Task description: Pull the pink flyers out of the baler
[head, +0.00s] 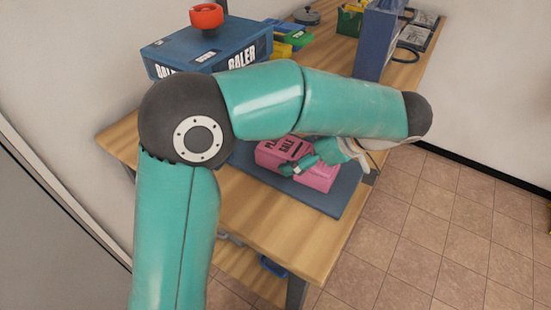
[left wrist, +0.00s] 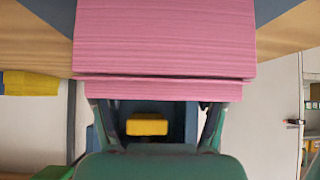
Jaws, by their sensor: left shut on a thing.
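The pink flyers (head: 318,176) are a thick stack with dark printing on top. They lie on or just above a blue-grey board (head: 240,155) on the wooden table, in front of the blue baler (head: 215,48). My left gripper (head: 303,164) is shut on the flyers at their near right side. In the left wrist view the pink stack (left wrist: 165,40) fills the upper middle, with edges of sheets showing above my gripper (left wrist: 152,106). My left arm hides part of the baler's front and the flyers' far side. My right gripper is not in view.
A red knob (head: 206,17) tops the baler. A blue upright panel (head: 378,40) stands to its right, with yellow and green items (head: 290,38) between. The wooden table (head: 265,215) ends at right above the tiled floor (head: 440,220). The table's front corner is bare.

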